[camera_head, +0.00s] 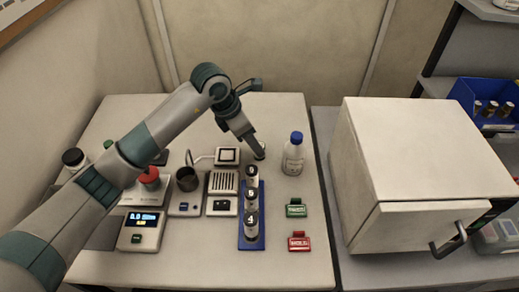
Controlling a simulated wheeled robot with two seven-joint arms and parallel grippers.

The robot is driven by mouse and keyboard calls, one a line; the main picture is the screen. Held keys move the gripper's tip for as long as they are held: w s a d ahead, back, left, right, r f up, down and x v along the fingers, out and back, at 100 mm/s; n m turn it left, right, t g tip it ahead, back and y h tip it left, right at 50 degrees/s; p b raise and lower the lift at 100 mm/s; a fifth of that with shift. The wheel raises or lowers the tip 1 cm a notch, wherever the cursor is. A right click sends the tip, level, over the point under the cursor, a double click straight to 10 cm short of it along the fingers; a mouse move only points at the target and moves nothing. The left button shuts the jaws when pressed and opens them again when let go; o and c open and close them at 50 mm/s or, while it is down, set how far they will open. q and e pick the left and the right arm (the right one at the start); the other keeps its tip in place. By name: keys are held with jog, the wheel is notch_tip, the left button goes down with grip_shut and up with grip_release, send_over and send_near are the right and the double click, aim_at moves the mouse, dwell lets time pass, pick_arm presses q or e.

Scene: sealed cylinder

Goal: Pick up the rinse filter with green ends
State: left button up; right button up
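My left arm reaches in from the left, and its gripper (256,151) points down at the middle of the table, behind the blue rack. A small pale object with a dark greenish top (261,147) shows right at the fingertips. It may be the rinse filter, but it is too small and too covered to be sure of green ends. I cannot tell whether the fingers are apart or closed on it. My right gripper is not in view.
A blue rack (241,241) holds numbered vials just in front of the gripper. A blue-capped bottle (293,158) stands to the right. Green (296,208) and red (299,242) labelled items lie nearer. A white cabinet (425,150) stands right.

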pick_arm(q)
jog(key=shift+d+f+p, duration=0.25)
jog(key=shift+d+p, duration=0.1)
jog(key=p+x, duration=0.1)
jog(key=x, duration=0.2)
jog(key=shift+w+d, duration=0.1)
jog(key=shift+w+f, duration=0.1)
jog(key=shift+f, duration=0.25)
jog(key=c, duration=1.1)
